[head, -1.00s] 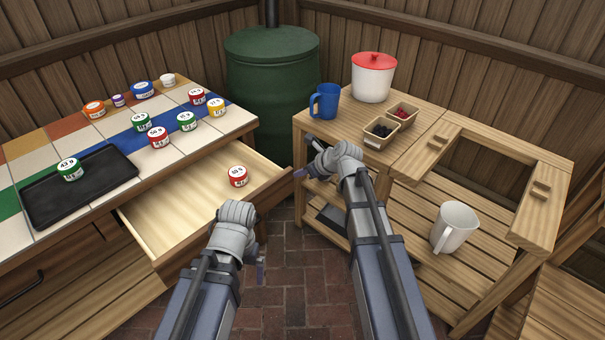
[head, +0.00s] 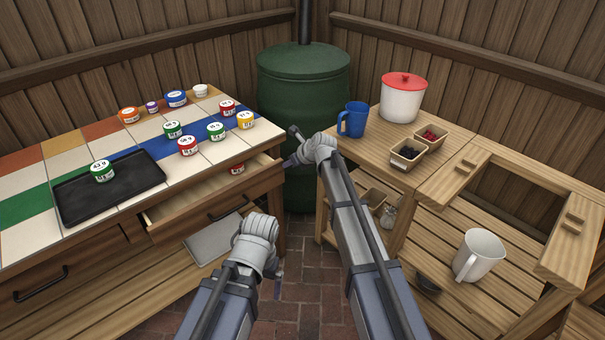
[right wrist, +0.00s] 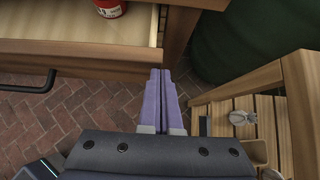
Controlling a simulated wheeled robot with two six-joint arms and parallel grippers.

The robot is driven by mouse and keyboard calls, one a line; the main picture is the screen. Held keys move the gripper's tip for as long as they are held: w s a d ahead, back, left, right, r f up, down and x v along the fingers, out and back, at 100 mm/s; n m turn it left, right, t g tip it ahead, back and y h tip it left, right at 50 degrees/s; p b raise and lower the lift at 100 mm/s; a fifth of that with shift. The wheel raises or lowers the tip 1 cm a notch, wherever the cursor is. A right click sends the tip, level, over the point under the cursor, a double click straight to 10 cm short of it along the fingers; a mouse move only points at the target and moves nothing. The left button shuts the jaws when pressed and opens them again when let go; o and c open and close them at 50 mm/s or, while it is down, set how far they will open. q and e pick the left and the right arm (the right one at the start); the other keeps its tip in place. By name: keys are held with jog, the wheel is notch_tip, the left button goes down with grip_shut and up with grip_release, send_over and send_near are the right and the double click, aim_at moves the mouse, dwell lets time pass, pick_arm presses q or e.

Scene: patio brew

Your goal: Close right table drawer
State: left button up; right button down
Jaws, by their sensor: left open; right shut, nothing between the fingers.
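The right table drawer (head: 215,207) of the tiled table is partly open, with a dark bar handle (head: 228,207) on its front. A jar with a red label (head: 237,169) sits inside; it shows at the top of the right wrist view (right wrist: 110,7). My right gripper (head: 290,161) is shut and empty at the right end of the drawer front. In the right wrist view its fingertips (right wrist: 160,72) meet the drawer front's edge; I cannot tell if they press on it. My left gripper (head: 278,284) is open and empty, low in front of the table, apart from the drawer.
Several jars and a black tray (head: 75,207) are on the tiled tabletop. A green barrel (head: 303,90) stands behind the right gripper. A wooden shelf unit (head: 385,140) with a blue mug (head: 354,120) and a white pot (head: 403,100) is on the right. Brick floor lies between.

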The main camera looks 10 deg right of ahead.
jog(key=shift+w+a, duration=0.85)
jog(key=shift+w, duration=0.3)
jog(key=shift+w+a, duration=0.8)
jog(key=shift+w, duration=0.3)
